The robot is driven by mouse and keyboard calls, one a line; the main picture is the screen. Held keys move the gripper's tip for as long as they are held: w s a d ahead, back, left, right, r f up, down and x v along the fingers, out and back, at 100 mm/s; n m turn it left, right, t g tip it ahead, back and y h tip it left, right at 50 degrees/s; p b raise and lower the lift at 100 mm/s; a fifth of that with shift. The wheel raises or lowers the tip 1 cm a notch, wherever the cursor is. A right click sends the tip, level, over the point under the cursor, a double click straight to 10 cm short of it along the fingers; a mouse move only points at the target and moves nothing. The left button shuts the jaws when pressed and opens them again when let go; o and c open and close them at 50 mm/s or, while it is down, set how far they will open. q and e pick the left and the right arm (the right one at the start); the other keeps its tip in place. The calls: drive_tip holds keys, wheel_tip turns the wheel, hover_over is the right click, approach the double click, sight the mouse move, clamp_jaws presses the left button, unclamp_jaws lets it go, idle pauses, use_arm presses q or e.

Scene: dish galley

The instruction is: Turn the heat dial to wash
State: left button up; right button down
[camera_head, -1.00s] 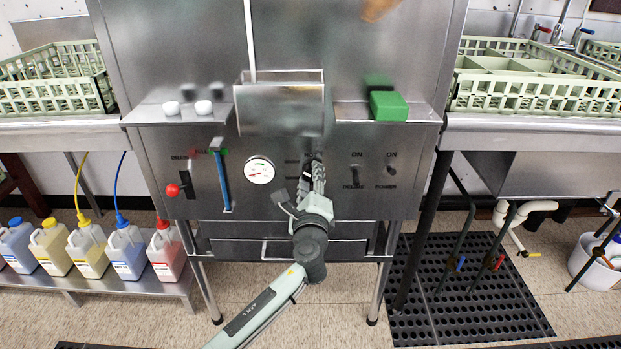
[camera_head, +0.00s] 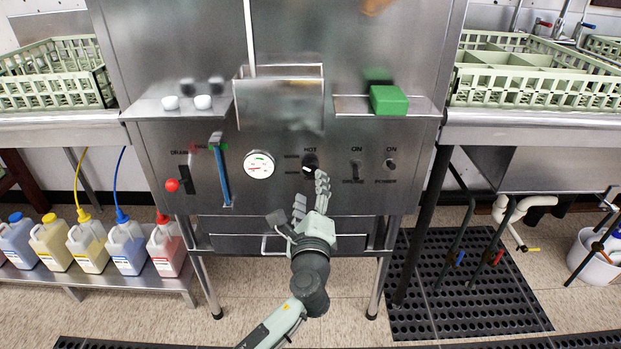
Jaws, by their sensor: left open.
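The heat dial (camera_head: 310,163) is a dark round knob on the steel front panel, under the word HOT, with smaller labels to its left. A pale mark shows on the knob, but I cannot read clearly which label it points to. My left gripper (camera_head: 311,190) is open and empty, just below and in front of the dial, apart from it. My right gripper is not in view.
Left of the dial are a white gauge (camera_head: 259,165), a blue strip (camera_head: 222,178) and a red-knobbed drain lever (camera_head: 173,185). Right are the DELIME switch (camera_head: 355,165) and POWER switch (camera_head: 390,165). A shelf above holds a green block (camera_head: 388,100).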

use_arm(q)
drive_tip(key=s, duration=0.5)
idle(0.3)
